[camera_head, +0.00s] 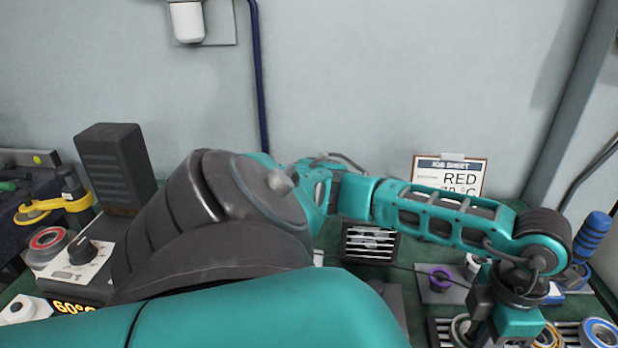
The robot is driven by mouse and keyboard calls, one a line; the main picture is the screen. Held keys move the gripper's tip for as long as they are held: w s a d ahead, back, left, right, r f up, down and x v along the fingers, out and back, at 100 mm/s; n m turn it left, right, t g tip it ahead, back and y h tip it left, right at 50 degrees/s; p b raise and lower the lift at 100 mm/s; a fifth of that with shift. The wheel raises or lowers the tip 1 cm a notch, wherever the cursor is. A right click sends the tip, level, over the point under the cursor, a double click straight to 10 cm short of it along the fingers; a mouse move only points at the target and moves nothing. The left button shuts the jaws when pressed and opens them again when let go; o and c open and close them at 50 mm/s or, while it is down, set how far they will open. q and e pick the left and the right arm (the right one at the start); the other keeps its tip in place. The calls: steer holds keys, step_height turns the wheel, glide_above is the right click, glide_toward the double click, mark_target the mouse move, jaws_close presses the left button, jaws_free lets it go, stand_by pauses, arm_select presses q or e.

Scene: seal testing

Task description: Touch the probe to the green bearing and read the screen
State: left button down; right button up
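A teal arm that appears to be my left one crosses the view. Its gripper (500,335) is at the lower right above a slotted rack; its fingertips are hidden or cut off, so its opening cannot be told. My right gripper is not in view. No green bearing shows; the arm covers much of the bench. A red-ringed bearing (47,240) is at the left, and a blue-ringed bearing (600,333) is at the lower right. A dark screen (75,308) at the lower left shows yellow "60°C", partly cut off. I cannot pick out the probe.
The job sheet (450,175) reads RED with a partly covered temperature. A knobbed box (82,262) and a dark ribbed block (115,165) stand left. A vented unit (369,243), a purple ring (439,279) and a blue handle (590,237) are right. The wall closes off the back.

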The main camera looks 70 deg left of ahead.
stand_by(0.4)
arm_select(q)
steer(key=c, duration=0.9)
jaws_free()
steer(key=shift+r+p, duration=2.35)
steer(key=shift+r, duration=1.2)
steer(key=shift+f, duration=0.1)
